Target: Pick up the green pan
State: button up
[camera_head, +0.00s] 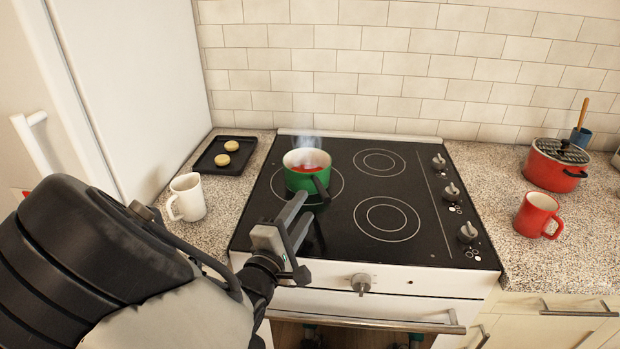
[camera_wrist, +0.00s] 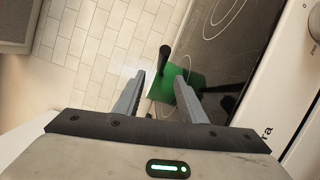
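The green pan (camera_head: 303,178) sits on the back left burner of the black cooktop. It has a white inside, red contents, steam above it and a dark handle (camera_head: 321,188) pointing toward the front. My gripper (camera_head: 300,215) is in front of the pan at the cooktop's left front, its fingers pointing at the pan. In the wrist view the two fingers (camera_wrist: 158,85) are spread apart, with the green pan (camera_wrist: 172,84) beyond and partly between them. The black handle (camera_wrist: 164,58) rises past the fingertips. Nothing shows held, and contact with the pan cannot be told.
A white mug (camera_head: 188,198) stands left of the cooktop (camera_head: 410,230), near my arm. A black tray (camera_head: 216,163) with two round pieces lies behind it. A red pot (camera_head: 552,172) and red mug (camera_head: 533,217) stand on the right counter. The other burners are clear.

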aim_at(319, 182)
jog(key=b+x, duration=0.1)
jog(key=x, duration=0.9)
jog(key=shift+w+d+f, duration=0.1)
jog(key=shift+w+f, duration=0.05)
jog(key=shift+w, duration=0.25)
jog(key=shift+c, duration=0.3)
grip_shut()
dwell(0.4)
